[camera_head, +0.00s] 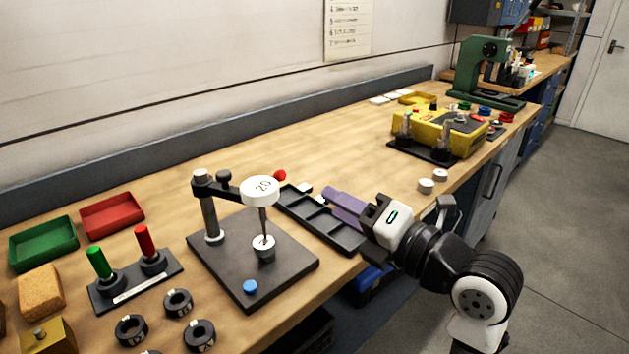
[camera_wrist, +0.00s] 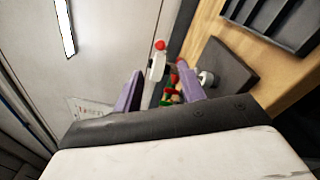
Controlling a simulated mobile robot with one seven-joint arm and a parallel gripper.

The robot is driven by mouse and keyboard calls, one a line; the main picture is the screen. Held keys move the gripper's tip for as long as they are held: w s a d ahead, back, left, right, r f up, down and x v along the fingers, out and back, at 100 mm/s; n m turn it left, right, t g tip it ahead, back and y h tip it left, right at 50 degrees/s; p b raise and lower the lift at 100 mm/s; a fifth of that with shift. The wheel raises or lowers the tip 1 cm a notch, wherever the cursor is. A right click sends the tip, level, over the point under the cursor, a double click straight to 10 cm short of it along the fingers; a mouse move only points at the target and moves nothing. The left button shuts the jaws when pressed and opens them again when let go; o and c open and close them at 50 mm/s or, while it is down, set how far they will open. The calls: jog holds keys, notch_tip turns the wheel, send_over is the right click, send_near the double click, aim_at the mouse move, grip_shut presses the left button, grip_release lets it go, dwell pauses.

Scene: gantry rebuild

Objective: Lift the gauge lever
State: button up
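The gauge stands on a black base plate (camera_head: 225,268), with a post (camera_head: 208,215) and a white dial head (camera_head: 260,190) marked 20. Its plunger comes down to a small round anvil (camera_head: 264,250). The lever's red ball (camera_head: 280,175) sticks out at the right of the dial head. My gripper (camera_head: 335,198) has purple fingers and is right of the gauge, pointing at it, apart from the ball. In the wrist view my gripper (camera_wrist: 160,88) is open and empty. The dial head (camera_wrist: 156,68) shows edge-on beyond the fingers, with the red ball (camera_wrist: 160,45) above it.
A black compartment tray (camera_head: 318,224) lies under and beside my gripper. A stand with green and red handles (camera_head: 135,285), black rings (camera_head: 178,302), and green and red trays (camera_head: 112,215) are left. Two white cylinders (camera_head: 426,186) and a yellow box (camera_head: 435,130) are right.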

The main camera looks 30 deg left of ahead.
aim_at(284, 177)
jog(key=p+x, duration=0.5)
jog(key=x, duration=0.7)
jog(key=shift+a+r, duration=0.1)
jog(key=shift+a, duration=0.15)
jog(key=shift+w+a, duration=0.1)
jog(key=shift+a, duration=0.5)
grip_shut()
